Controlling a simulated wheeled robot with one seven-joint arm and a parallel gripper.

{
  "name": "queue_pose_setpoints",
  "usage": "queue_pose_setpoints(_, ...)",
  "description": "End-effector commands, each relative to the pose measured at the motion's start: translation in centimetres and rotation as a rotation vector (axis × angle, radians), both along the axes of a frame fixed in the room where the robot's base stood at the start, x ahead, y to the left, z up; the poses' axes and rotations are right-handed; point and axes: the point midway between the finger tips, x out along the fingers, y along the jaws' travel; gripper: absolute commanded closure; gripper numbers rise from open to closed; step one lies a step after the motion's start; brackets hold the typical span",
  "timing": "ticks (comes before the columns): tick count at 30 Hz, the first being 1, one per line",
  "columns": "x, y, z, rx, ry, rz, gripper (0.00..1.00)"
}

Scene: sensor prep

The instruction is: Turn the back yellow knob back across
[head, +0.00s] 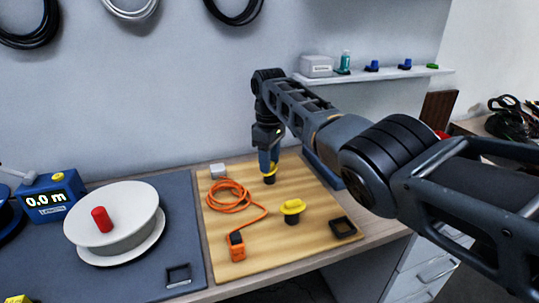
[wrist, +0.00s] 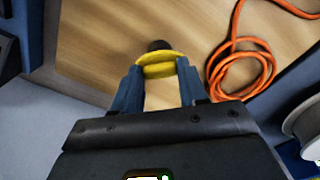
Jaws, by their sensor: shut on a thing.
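The back yellow knob (wrist: 161,65) is a yellow disc with a raised grip bar, and a dark stem shows beyond it in the wrist view. My gripper (wrist: 160,72) has its two blue fingers on either side of the knob, shut on it. In the head view my gripper (head: 268,164) points straight down at the back of the wooden board, and the back knob (head: 270,174) shows only partly below the fingers. A second yellow knob (head: 292,206) stands on a dark base nearer the front, apart from my gripper.
An orange cable (head: 232,194) lies coiled left of the knobs, ending in an orange device (head: 237,247). A small grey block (head: 217,171) sits behind the coil. A white reel (head: 112,213) stands on the grey mat.

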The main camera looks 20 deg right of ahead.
Motion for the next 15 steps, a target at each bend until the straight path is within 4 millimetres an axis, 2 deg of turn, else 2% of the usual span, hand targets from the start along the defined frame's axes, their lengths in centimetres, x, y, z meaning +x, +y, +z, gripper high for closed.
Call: queue_pose_setpoints(15, 0.03, 0.09, 0.11, 0.000, -0.001, -0.467, 0.88)
